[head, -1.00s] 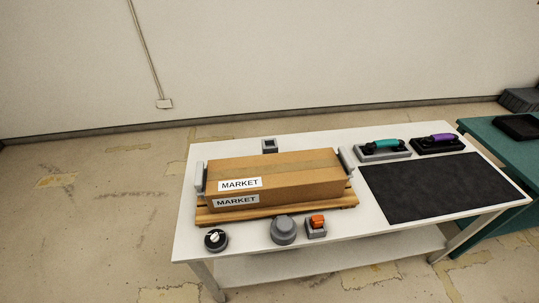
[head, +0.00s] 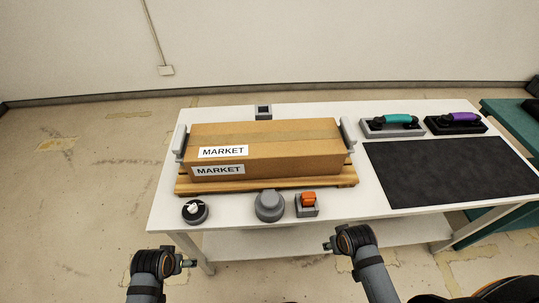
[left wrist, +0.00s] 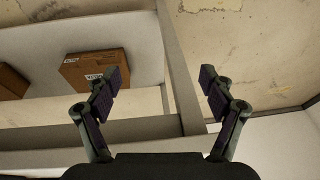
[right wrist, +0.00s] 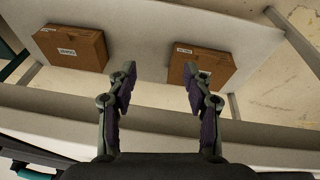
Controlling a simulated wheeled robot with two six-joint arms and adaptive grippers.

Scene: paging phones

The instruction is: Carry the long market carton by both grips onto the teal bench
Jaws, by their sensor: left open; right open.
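The long brown market carton (head: 262,152) lies on a wooden pallet (head: 285,183) on the white table in the head view. Two white MARKET labels face me. A grey grip stands at its left end (head: 180,143) and another at its right end (head: 347,133). The teal bench (head: 504,116) is at the far right, partly out of frame. My left gripper (head: 191,263) and my right gripper (head: 327,246) are low in front of the table, apart from the carton. Both show open and empty in the wrist views, left (left wrist: 160,82) and right (right wrist: 157,78).
A knob (head: 195,211), a grey round button (head: 269,205) and an orange switch (head: 308,203) line the table's front. Teal-handled (head: 395,120) and purple-handled (head: 458,119) units stand behind a black mat (head: 450,172). Two small cartons (right wrist: 72,48) (right wrist: 203,66) show in the right wrist view.

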